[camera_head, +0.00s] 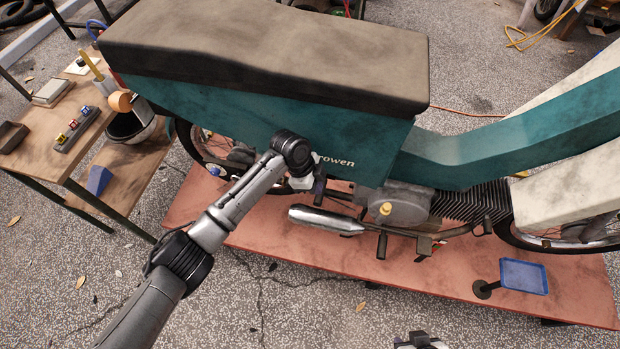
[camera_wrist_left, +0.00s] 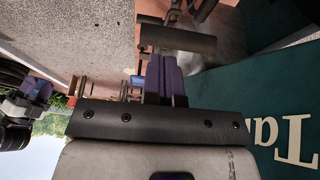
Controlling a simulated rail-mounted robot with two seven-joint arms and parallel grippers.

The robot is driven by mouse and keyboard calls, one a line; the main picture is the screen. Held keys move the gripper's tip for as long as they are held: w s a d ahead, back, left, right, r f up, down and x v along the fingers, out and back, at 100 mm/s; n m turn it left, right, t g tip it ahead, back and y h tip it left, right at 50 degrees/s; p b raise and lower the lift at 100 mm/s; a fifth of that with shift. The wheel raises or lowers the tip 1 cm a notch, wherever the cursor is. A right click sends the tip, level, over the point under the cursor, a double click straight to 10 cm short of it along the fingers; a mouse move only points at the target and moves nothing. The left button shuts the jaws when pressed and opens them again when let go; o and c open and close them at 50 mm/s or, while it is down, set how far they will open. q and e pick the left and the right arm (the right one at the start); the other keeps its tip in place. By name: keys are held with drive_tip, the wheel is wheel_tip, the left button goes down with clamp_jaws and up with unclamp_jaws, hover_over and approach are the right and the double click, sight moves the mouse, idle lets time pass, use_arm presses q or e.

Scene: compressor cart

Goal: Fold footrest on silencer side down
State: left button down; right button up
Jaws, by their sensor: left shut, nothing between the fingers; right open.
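The teal motorbike (camera_head: 290,130) stands on a reddish platform, with its silver silencer (camera_head: 327,220) facing me. My left gripper (camera_head: 319,187) is beside the teal side panel, above the silencer. In the left wrist view its purple fingers (camera_wrist_left: 162,75) are shut with nothing between them. A dark cylindrical bar (camera_wrist_left: 178,40), which looks like the footrest, lies just beyond the fingertips there; I cannot tell whether they touch. In the head view it is mostly hidden by the gripper. My right gripper (camera_head: 420,342) is open at the bottom edge, mostly cut off.
The platform (camera_head: 450,290) has bare room in front of the bike. A wooden bench (camera_head: 120,170) with tools stands at the left. A pedal (camera_head: 382,246) sticks out below the engine.

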use_arm(q)
drive_tip(key=shift+x, duration=1.05)
drive_tip(key=shift+a, duration=0.2)
drive_tip(key=shift+s+f, duration=0.1)
drive_tip(key=shift+f, duration=0.4)
drive_tip(key=shift+a+f, duration=0.1)
drive_tip(key=shift+f, duration=0.3)
drive_tip(key=shift+r+p, duration=0.45)
drive_tip(key=shift+p, duration=0.25)
drive_tip(key=p, duration=0.6)
approach(318, 196)
drive_tip(key=v, duration=0.4)
drive_tip(key=shift+s+a+r, duration=0.1)
drive_tip(key=shift+s+r, duration=0.05)
drive_tip(key=shift+r, duration=0.35)
drive_tip(key=shift+s+r, duration=0.15)
drive_tip(key=shift+r, duration=0.3)
